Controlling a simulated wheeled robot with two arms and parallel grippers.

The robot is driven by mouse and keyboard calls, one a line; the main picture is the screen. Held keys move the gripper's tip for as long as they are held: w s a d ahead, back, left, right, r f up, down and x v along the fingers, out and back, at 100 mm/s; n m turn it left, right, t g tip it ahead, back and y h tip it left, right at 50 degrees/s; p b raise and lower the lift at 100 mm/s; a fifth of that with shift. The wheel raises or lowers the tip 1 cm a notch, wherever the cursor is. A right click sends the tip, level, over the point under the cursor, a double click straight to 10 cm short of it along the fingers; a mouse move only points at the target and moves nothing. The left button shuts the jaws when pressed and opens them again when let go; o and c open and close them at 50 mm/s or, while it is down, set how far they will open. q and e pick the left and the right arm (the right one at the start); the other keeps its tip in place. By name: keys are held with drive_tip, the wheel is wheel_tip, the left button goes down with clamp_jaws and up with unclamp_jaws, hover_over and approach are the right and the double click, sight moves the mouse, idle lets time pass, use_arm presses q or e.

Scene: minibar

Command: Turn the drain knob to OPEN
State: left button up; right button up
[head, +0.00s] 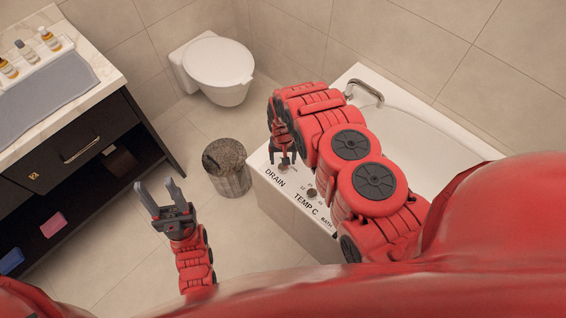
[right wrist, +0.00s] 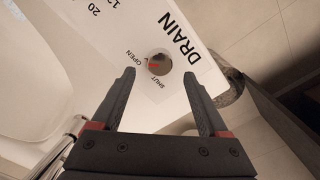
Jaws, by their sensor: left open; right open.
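The drain knob (right wrist: 159,62) is a small round metallic knob with a red mark, on the white panel beside the word DRAIN. The words OPEN and SHUT are printed next to it; I cannot tell exactly which one the mark points to. In the head view, the knob (head: 283,169) is partly hidden below my right gripper (head: 283,160). In the right wrist view, my right gripper (right wrist: 157,88) is open, its fingertips on either side of the knob in the picture, with nothing visibly held. My left gripper (head: 158,194) is open and empty above the floor.
The white bathtub (head: 412,121) has a TEMP C knob (head: 311,193) on the same panel and a metal faucet (head: 366,92). A round bin (head: 229,168) stands beside the tub. A toilet (head: 219,69) is behind, and a dark vanity (head: 75,150) is at left.

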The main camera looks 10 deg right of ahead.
wheel_tip(320, 180, up, 4)
drive_tip(key=shift+r+b, duration=0.1)
drive_tip(key=shift+b, duration=0.2)
wheel_tip(320, 180, up, 9)
drive_tip(key=p, duration=0.8)
